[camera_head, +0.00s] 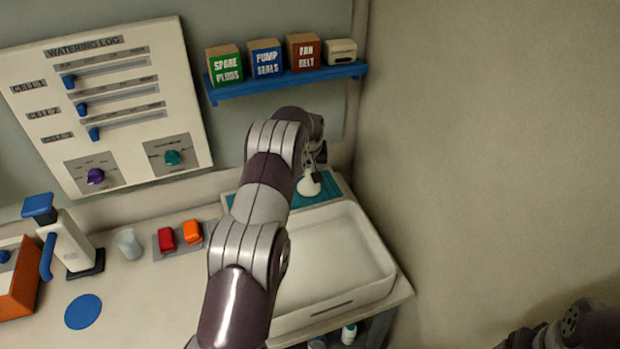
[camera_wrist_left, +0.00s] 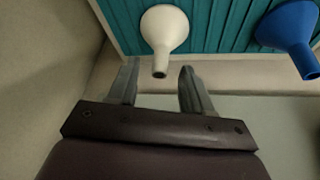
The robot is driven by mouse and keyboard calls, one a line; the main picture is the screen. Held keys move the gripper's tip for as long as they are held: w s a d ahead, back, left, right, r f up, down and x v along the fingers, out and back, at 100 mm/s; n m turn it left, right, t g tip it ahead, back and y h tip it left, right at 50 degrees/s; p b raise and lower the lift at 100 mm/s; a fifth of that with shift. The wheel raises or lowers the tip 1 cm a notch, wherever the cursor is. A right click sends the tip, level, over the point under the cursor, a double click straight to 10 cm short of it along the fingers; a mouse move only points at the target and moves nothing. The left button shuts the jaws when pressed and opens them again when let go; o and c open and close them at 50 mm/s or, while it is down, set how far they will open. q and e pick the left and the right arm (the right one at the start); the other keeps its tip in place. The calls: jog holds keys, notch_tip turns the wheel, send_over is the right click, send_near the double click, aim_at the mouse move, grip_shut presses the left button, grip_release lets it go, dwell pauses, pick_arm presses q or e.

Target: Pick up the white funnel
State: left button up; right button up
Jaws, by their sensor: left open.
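The white funnel (camera_head: 309,186) stands on a teal ribbed mat (camera_head: 328,188) at the back right of the counter, partly hidden by my left arm. In the left wrist view the white funnel (camera_wrist_left: 165,28) shows with its narrow spout toward my gripper. My left gripper (camera_head: 316,158) is just above the funnel. In the left wrist view my left gripper (camera_wrist_left: 160,82) is open, with the spout tip near the gap between its fingertips. Nothing is held. A part of my right arm shows at the lower right of the head view, but its jaws cannot be made out.
A blue funnel (camera_wrist_left: 291,32) stands on the same mat beside the white one. A white basin (camera_head: 375,262) lies in front of the mat. A blue shelf (camera_head: 290,82) with small boxes hangs on the wall above. Red and orange switches (camera_head: 180,238) sit left of my arm.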

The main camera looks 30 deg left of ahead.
pick_arm(q)
jog(key=x, duration=0.2)
jog(key=shift+w+a+f, duration=0.25)
jog(key=shift+w, duration=0.1)
jog(key=shift+s+d+r, duration=0.15)
jog(key=shift+s, duration=0.05)
grip_shut()
